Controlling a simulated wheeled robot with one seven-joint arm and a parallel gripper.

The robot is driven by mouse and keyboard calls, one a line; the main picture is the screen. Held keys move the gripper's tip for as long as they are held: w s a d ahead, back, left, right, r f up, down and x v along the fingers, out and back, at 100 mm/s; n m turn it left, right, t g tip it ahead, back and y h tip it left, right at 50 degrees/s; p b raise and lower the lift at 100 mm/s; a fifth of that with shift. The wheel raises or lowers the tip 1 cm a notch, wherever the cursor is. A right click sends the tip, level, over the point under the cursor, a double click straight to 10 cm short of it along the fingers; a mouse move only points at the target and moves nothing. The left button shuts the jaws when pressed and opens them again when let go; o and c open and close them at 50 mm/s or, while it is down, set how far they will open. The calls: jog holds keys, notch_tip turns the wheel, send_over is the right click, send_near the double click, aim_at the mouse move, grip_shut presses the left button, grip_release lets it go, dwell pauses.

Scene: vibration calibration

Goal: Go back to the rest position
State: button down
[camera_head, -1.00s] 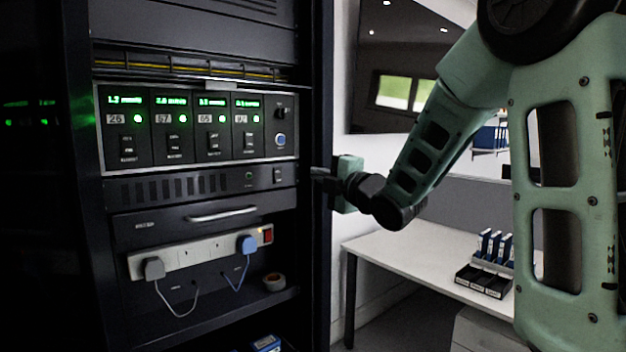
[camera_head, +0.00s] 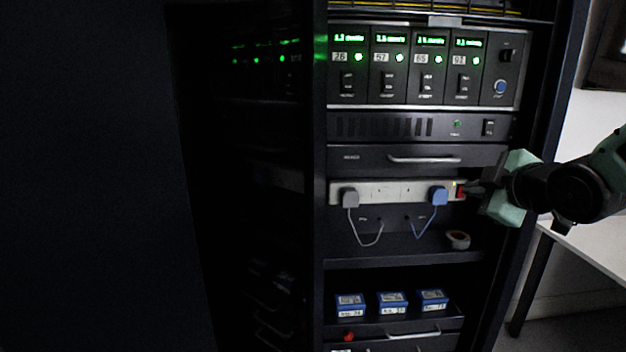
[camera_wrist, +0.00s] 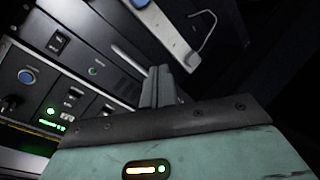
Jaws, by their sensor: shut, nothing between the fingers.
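My gripper (camera_head: 474,187) is at the right side of the black equipment rack in the head view, its dark fingers pointing left toward the right end of the white power strip (camera_head: 395,192). I cannot tell whether the fingers touch the strip. In the wrist view my gripper's fingers (camera_wrist: 160,84) are together, with nothing between them. Behind them are the drawer handle and the rack's front panels, seen tilted.
The instrument panel (camera_head: 424,66) has several green displays and a blue button. A grey plug (camera_head: 349,198) and a blue plug (camera_head: 438,196) sit in the strip. A tape roll (camera_head: 458,239) and several blue boxes (camera_head: 392,302) are below. A white table (camera_head: 590,240) stands at right.

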jog(key=s+a+f+m+g, duration=0.2)
jog(key=s+a+f+g, duration=0.3)
jog(key=s+a+f, duration=0.3)
jog(key=s+a+f+m+g, duration=0.1)
jog(key=s+a+g, duration=0.1)
jog(key=s, duration=0.5)
jog(key=s+a+f+m+g, duration=0.1)
jog(key=s+a+f+g, duration=0.1)
jog(key=s, duration=0.6)
jog(key=s+a+f+m+g+h, duration=0.1)
jog(key=s+a+f+g, duration=0.1)
jog(key=s+a+g, duration=0.2)
jog(key=s, duration=0.3)
jog(key=shift+s+a+m, duration=0.15)
jog(key=shift+a+m, duration=0.05)
jog(key=shift+m, duration=0.1)
jog(key=shift+f, duration=0.1)
